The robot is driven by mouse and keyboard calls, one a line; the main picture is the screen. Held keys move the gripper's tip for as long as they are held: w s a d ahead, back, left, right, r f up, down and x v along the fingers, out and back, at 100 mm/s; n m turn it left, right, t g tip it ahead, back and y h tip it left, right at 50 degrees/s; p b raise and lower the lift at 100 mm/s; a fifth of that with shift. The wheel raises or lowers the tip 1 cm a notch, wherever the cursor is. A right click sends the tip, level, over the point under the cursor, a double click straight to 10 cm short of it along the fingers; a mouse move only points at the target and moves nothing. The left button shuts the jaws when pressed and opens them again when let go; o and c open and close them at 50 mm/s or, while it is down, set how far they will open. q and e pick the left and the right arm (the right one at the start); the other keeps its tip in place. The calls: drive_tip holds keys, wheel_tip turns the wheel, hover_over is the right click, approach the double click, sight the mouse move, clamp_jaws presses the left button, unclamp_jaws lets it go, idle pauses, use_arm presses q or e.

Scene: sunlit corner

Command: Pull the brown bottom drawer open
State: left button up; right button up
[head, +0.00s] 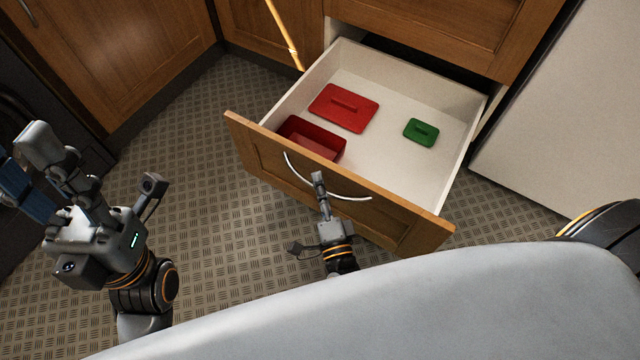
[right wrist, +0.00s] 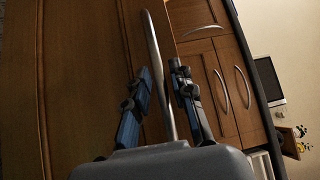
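The brown bottom drawer (head: 410,232) stands pulled well out of its cabinet, with its white inside in view. Its pale curved handle (head: 350,197) runs along the front; the handle (right wrist: 158,65) also shows in the right wrist view. My right gripper (head: 319,180) is at the handle. In the right wrist view its fingers (right wrist: 160,82) stand apart, one on each side of the handle, with a visible gap to it. My left gripper (head: 28,166) is open and empty above the floor at the left, away from the drawer.
Inside the drawer lie a red lid (head: 344,108), a dark red open box (head: 318,143) and a green lid (head: 421,132). A thin yellow stick (head: 285,35) shows at the top. Cabinets (head: 110,50) stand at the left, a white panel (head: 570,120) at the right. Patterned floor (head: 190,140) is free left of the drawer.

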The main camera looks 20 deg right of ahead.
drive_tip(key=s+f, duration=0.1)
drive_tip(key=s, duration=1.1)
drive_tip(key=shift+a+f, duration=0.3)
drive_tip(key=shift+a, duration=0.1)
drive_tip(key=shift+w, duration=0.1)
